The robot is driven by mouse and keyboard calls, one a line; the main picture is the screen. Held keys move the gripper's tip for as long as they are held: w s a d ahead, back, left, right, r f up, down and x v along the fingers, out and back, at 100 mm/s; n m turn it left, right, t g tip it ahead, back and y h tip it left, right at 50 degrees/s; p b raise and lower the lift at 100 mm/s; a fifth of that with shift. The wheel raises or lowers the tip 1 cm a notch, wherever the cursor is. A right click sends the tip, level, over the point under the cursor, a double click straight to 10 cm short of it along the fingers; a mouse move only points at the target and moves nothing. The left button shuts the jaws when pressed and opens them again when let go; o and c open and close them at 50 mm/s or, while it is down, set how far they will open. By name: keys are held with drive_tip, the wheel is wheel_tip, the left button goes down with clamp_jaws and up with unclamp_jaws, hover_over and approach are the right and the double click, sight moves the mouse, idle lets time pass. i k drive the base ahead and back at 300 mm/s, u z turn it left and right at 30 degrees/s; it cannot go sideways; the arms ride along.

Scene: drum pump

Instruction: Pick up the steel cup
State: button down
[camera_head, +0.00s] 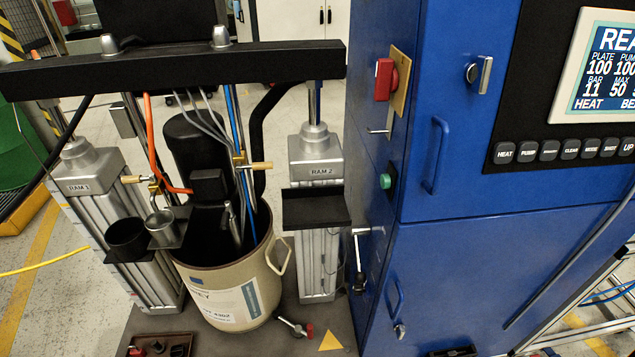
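A small steel cup (161,229) stands upright on a dark shelf (184,238) at the left of the drum. Its open top faces up. A black cup or holder (126,238) stands just left of it. The cream drum (222,285) with a printed label is right of and below the steel cup. My gripper is not in this view.
A black crossbeam (180,66) spans above, between the RAM 1 column (95,175) and RAM 2 column (315,160). Hoses and brass valves hang over the drum. A blue cabinet (480,250) fills the right. A brown tray (160,346) lies at bottom left.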

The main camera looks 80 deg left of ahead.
sight(161, 225)
drive_tip(key=u, duration=3.2)
drive_tip(key=i, duration=0.5)
drive_tip(key=z, duration=1.35)
drive_tip(key=k, duration=1.6)
drive_tip(key=u, duration=1.5)
drive_tip(key=i, duration=0.9)
drive_tip(key=z, duration=0.05)
